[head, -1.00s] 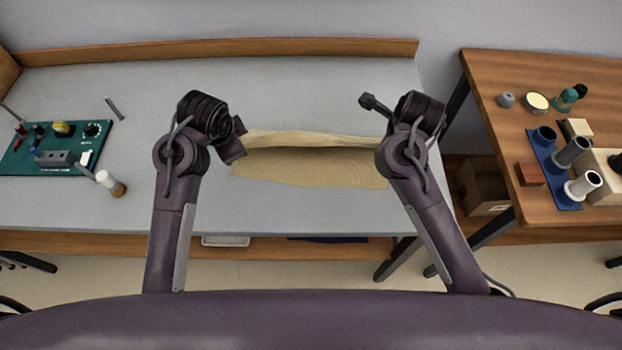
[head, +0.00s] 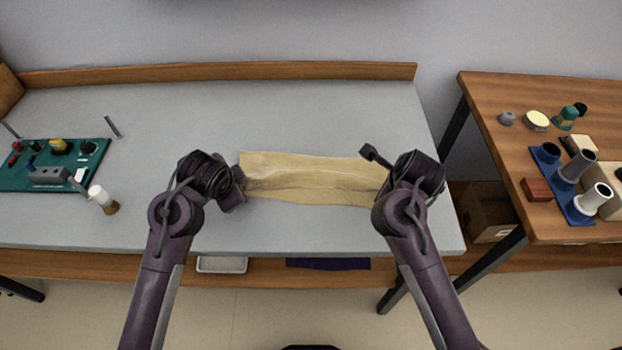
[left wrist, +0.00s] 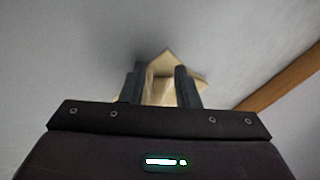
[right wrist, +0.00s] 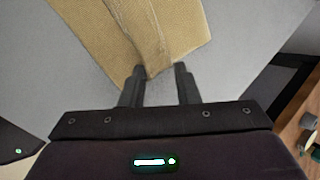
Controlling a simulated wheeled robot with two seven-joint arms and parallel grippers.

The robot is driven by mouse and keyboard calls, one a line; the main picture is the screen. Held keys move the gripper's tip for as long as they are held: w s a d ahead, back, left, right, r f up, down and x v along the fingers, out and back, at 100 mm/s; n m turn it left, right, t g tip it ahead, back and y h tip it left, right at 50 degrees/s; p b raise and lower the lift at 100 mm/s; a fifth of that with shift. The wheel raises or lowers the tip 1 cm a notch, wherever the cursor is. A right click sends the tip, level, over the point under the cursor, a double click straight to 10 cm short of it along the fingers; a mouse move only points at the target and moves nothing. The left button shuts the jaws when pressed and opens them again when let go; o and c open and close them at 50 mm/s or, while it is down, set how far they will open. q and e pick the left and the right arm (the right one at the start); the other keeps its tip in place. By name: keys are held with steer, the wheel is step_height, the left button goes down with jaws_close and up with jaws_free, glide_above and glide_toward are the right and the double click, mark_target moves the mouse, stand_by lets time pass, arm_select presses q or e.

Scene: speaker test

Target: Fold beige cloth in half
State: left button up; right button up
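The beige cloth (head: 310,178) lies as a wide, wrinkled strip on the grey table, between my two grippers in the head view. It looks doubled over, with a crease line and uneven edges. My left gripper (head: 240,192) is at the cloth's left end; in the left wrist view its fingers stand apart with a bit of cloth (left wrist: 163,88) between and beyond them. My right gripper (head: 382,192) is at the right end; in the right wrist view its fingers stand apart around a cloth corner (right wrist: 160,60). The fingertips are partly hidden in the head view.
A green circuit board (head: 50,178) and a white-topped brush-like item (head: 103,199) lie on the table's left. A wooden side table (head: 500,150) with a blue rack (head: 562,190) stands right. A wooden ledge (head: 220,73) runs along the back. Table behind the cloth is clear.

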arm_select(q)
steer(key=shift+o, duration=0.8)
steer(key=shift+s, duration=0.1)
arm_select(e)
steer(key=shift+o, duration=0.8)
steer(key=shift+s+a+f, duration=0.1)
steer(key=shift+s, duration=0.05)
arm_select(q)
steer(key=v, duration=0.4)
steer(key=shift+w+d, duration=0.15)
steer(key=shift+w, duration=0.05)
arm_select(e)
steer(key=v, duration=0.4)
steer(key=shift+w, duration=0.25)
arm_select(q)
steer(key=s+v, duration=0.1)
steer(key=v, duration=0.6)
steer(key=shift+f, duration=0.3)
arm_select(e)
steer(key=s+v, duration=0.1)
steer(key=v, duration=0.6)
steer(key=shift+f, duration=0.25)
arm_select(q)
steer(key=shift+c, duration=0.3)
arm_select(e)
steer(key=shift+c, duration=0.3)
